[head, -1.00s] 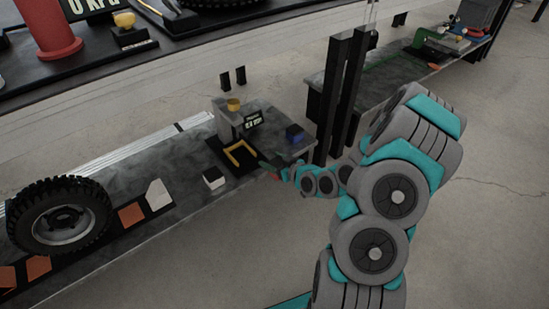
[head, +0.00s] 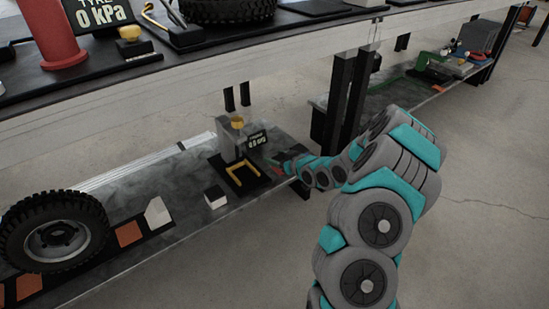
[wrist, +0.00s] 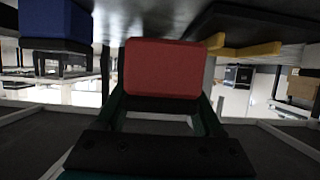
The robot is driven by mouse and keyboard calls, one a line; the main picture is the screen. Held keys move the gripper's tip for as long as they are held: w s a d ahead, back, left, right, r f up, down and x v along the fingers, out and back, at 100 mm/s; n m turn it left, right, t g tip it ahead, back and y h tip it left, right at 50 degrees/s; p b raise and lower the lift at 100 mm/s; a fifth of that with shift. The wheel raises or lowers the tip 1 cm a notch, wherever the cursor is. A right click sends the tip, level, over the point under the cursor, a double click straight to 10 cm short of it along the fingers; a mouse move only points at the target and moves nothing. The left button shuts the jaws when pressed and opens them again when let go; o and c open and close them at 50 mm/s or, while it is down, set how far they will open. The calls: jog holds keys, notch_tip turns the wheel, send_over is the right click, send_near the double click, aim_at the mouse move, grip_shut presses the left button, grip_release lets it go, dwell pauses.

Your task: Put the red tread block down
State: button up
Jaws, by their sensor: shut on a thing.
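The red tread block (wrist: 165,68) is held between the two fingers of my gripper (wrist: 163,105) in the wrist view. In the head view my gripper (head: 284,165) is small, at the right end of the grey lower bench (head: 190,232), and a little of the red block (head: 277,171) shows beside it. My gripper is right of the yellow bracket (head: 242,171) on its black pad. The wrist view appears upside down, with the bench surface across the top; I cannot tell whether the block touches it.
A blue block (wrist: 55,22) is close by at the wrist view's upper left. The yellow bracket (wrist: 245,48) shows at its right. A white-topped block (head: 215,196), orange patches and a tyre (head: 55,232) lie left along the bench. Black posts (head: 345,105) stand behind my arm.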

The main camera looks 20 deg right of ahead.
aim_at(274, 157)
jog(key=w, duration=0.4)
jog(key=shift+w+d+f, duration=0.15)
jog(key=shift+d+f, duration=0.05)
jog(key=shift+d, duration=0.1)
jog(key=shift+w+f, duration=0.15)
jog(key=shift+w, duration=0.1)
jog(key=shift+s+f, duration=0.1)
jog(key=shift+f, duration=1.5)
jog(key=shift+f, duration=0.15)
jog(key=o, duration=1.5)
